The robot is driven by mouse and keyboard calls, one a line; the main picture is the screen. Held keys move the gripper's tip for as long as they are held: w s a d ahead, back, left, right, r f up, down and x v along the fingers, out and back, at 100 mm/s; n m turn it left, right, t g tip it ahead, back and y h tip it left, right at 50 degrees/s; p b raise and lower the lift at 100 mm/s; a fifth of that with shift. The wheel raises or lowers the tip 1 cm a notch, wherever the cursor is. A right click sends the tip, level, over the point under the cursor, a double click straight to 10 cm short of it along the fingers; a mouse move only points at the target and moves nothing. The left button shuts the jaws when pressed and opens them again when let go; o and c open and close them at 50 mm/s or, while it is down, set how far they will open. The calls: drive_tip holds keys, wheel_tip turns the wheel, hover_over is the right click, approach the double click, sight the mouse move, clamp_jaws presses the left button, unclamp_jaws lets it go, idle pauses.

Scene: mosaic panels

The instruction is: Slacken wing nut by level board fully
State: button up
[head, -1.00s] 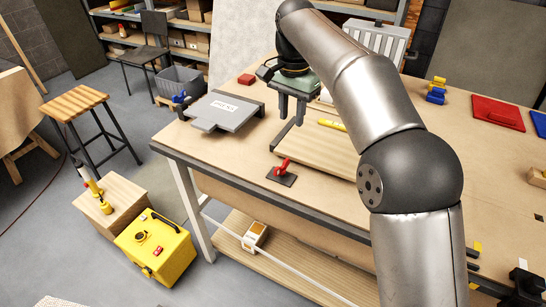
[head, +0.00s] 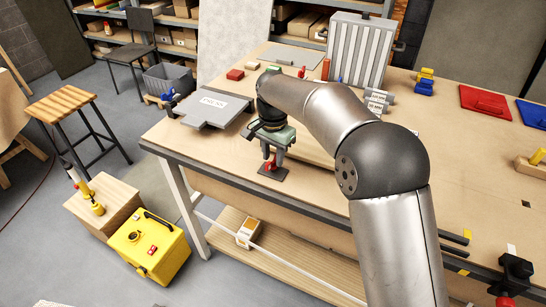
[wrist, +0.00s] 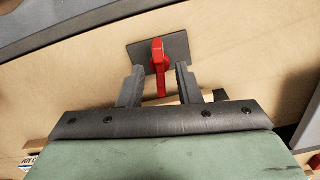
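A red wing nut (head: 271,166) stands on a small dark plate (head: 281,176) near the front edge of the workbench. The wrist view shows the wing nut (wrist: 159,66) on its dark plate (wrist: 178,47). My gripper (wrist: 160,76) is open, with one finger on each side of the wing nut and gaps visible between. In the head view my gripper (head: 272,156) is low over the plate and partly covers the wing nut. A pale wooden board (head: 312,154) lies just behind it, mostly hidden by my arm.
A grey press (head: 213,106) is to the left on the workbench (head: 205,142). Another red part (head: 302,72) stands farther back near a ribbed metal panel (head: 357,50). Red (head: 490,103) and blue trays are at the right. A yellow case (head: 148,246) stands on the floor.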

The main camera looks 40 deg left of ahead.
drive_tip(key=shift+f, duration=0.8)
clamp_jaws()
